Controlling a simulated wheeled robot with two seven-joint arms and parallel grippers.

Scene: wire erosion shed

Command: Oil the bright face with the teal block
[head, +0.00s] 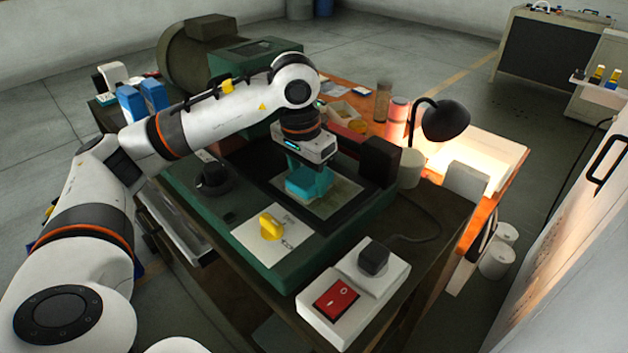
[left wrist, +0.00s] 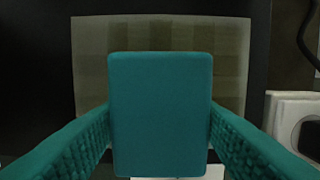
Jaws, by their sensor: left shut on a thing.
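My left gripper (head: 306,172) points down over the middle of the green machine bed, shut on the teal block (head: 311,184). In the left wrist view the teal block (left wrist: 160,115) sits between the two teal textured fingers. Below it is the face plate (head: 335,198), a greyish-green rectangle in a dark frame. In the left wrist view the plate (left wrist: 90,65) shows darker and lighter patches in a grid. I cannot tell whether the block touches the plate. My right gripper is not in view.
A yellow knob (head: 271,226) on a white panel stands in front of the plate. A black block (head: 380,160) and a lit lamp (head: 445,120) stand to the right.

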